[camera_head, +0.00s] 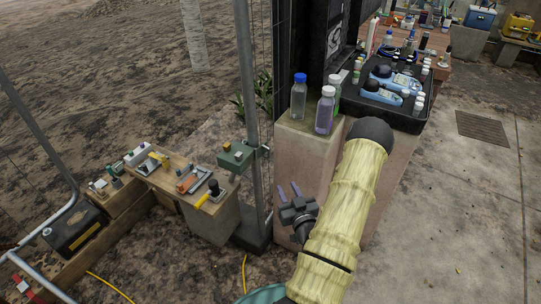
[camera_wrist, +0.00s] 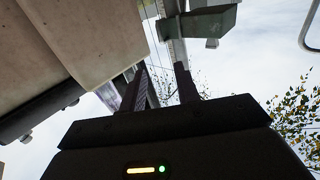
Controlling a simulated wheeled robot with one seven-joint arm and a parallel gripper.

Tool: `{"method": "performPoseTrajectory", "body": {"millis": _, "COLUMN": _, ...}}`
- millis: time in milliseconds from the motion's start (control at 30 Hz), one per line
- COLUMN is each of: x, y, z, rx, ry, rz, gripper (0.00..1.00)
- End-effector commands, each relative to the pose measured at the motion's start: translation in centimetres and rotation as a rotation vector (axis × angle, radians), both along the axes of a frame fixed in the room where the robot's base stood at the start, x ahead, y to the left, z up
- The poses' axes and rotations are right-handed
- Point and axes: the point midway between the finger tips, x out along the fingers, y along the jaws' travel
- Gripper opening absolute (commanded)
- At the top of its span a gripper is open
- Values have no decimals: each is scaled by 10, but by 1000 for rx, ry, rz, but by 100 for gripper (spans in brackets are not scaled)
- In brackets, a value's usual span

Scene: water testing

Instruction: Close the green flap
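A small green box (camera_head: 236,157) is fixed to the metal fence post, with a pale knob on its top. Its green part also shows at the top of the wrist view (camera_wrist: 208,22), seen from below. I cannot make out clearly which part is the flap or how far it stands open. My gripper (camera_head: 289,190) is to the right of the green box and apart from it, beside the concrete block. Its two dark fingers (camera_wrist: 160,86) are spread with nothing between them.
The metal post (camera_head: 249,80) stands between my gripper and the left side. A concrete block (camera_head: 296,150) with several bottles on it is close to my gripper. A wooden bench (camera_head: 176,180) with tools stands at left. A black case (camera_head: 414,122) lies behind my arm.

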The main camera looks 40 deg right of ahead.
Motion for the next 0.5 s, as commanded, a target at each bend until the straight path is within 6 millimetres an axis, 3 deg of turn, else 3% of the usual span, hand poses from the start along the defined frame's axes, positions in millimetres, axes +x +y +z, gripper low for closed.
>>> {"method": "performPoseTrajectory", "body": {"millis": 500, "x": 21, "y": -8, "z": -5, "rx": -5, "ry": -1, "rz": 3, "gripper": 32}}
